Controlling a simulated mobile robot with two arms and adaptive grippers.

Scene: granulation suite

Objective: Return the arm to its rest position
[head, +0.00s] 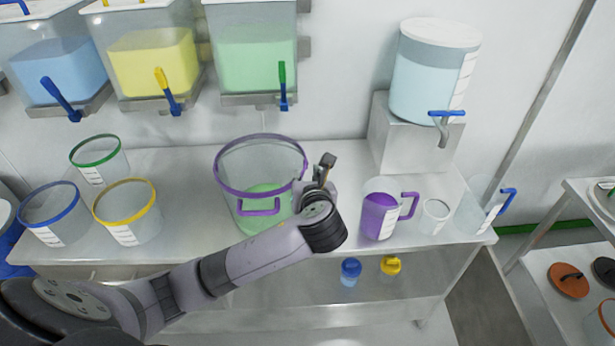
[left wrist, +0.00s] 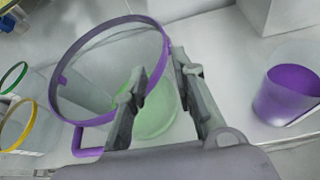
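My left arm reaches in from the lower left in the head view. My left gripper (head: 322,172) is over the counter, by the right side of a large clear container with a purple rim and handle (head: 262,137). In the left wrist view the two fingers of the left gripper (left wrist: 160,72) are apart with nothing held between them. The purple-rimmed container (left wrist: 62,90) shows behind and left of the fingers, with green material in its bottom. I cannot tell whether a finger touches its rim. My right gripper is not in view.
A jug of purple material (head: 379,216) and a small clear cup (head: 434,217) stand right of the gripper. Blue-rimmed (head: 55,212), yellow-rimmed (head: 127,205) and green-rimmed (head: 97,158) tubs stand left. Hoppers (head: 155,60) hang above; a dispenser (head: 432,75) stands back right.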

